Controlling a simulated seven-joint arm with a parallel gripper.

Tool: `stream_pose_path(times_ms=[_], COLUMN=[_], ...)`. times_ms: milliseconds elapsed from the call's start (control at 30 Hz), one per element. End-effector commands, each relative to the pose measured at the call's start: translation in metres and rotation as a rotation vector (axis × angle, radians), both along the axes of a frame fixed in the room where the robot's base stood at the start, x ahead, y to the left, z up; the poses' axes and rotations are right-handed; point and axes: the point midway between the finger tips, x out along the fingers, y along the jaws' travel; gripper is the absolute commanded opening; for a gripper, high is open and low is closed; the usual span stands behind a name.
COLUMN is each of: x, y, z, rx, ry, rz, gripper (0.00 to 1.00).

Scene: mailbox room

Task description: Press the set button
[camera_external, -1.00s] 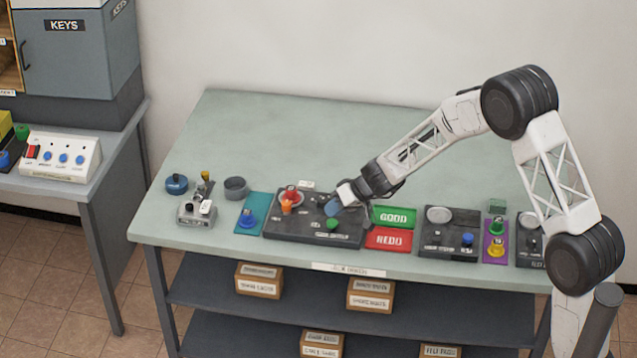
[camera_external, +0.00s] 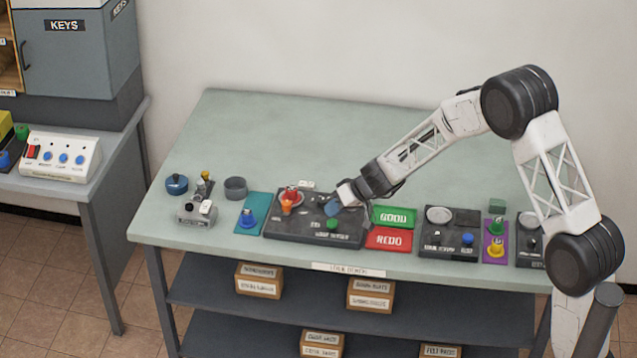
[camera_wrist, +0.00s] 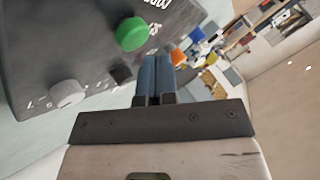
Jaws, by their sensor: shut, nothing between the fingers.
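A dark control panel (camera_external: 290,236) lies on the green-grey bench. It carries a round green button (camera_external: 332,224) near its front edge, and an orange part stands on its left side. My gripper (camera_external: 333,207) is over the panel's right part, just behind the green button. In the wrist view my gripper's blue fingers (camera_wrist: 157,66) are together, with nothing between them. The green button (camera_wrist: 131,33) shows just to their upper left. White lettering beside it is partly cut off, and I cannot read it surely. I cannot tell whether the fingertips touch the panel.
Green GOOD (camera_external: 394,216) and red REDO (camera_external: 389,238) plates lie right of the panel. Further right is another dark panel (camera_external: 436,250) with a blue button (camera_external: 467,239). A teal mat (camera_external: 257,207) with a blue part lies to the left. The back of the bench is clear.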

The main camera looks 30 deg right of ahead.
Motion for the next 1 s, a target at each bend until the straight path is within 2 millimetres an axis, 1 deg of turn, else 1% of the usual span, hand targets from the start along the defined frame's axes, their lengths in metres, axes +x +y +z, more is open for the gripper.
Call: stream_pose_path(times_ms=[433,800,1000], x=[0.0,-0.0001,0.0], y=[0.0,-0.0004,-0.0004], z=[-0.0002,-0.0081,-0.0086], rx=[0.0,0.0,0.0], ry=[0.0,0.001,0.0], rz=[0.0,0.0,0.0], gripper=[0.0,0.0,0.0])
